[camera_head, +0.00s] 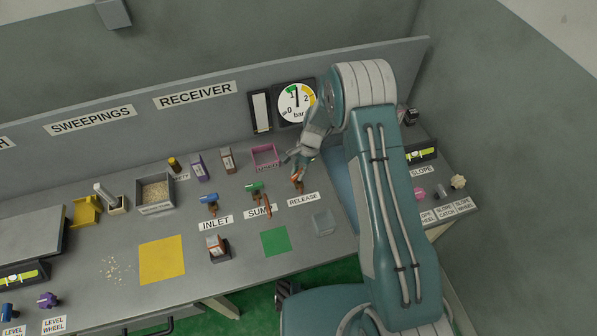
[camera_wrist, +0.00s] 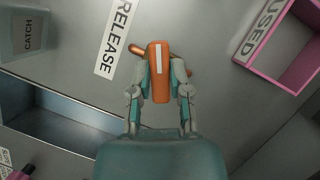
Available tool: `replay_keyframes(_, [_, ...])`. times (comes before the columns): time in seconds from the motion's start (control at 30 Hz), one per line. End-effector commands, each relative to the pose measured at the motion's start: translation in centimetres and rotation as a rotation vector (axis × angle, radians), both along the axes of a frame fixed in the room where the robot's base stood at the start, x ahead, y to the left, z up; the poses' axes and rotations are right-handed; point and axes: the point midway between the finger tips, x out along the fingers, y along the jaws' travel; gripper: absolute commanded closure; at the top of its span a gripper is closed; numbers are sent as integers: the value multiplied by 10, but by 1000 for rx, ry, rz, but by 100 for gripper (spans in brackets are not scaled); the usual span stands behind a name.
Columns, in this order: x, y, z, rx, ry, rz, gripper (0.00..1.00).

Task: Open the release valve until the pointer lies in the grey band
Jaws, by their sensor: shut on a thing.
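The release valve has an orange handle (camera_wrist: 158,58) with a white stripe, beside the RELEASE label (camera_wrist: 117,38). My gripper (camera_wrist: 161,76) is shut on this handle, one finger on each side. In the head view the orange valve (camera_head: 298,178) shows just below my gripper (camera_head: 297,168), and the fingers partly hide it. The round pressure gauge (camera_head: 297,103) on the back panel has a white face, a green band at the top and a yellow band at the upper right. Its dark pointer stands nearly straight up, near the 1. I cannot make out a grey band.
The green SUMP valve (camera_head: 255,187) and blue INLET valve (camera_head: 211,199) stand to the left. A recessed trough (camera_wrist: 60,115) lies beside the valve.

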Motion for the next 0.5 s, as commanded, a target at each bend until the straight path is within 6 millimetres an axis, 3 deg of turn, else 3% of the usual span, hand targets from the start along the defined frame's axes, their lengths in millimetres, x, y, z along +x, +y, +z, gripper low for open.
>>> replay_keyframes(0.5, [4, 2, -1, 0, -10, 493, 100])
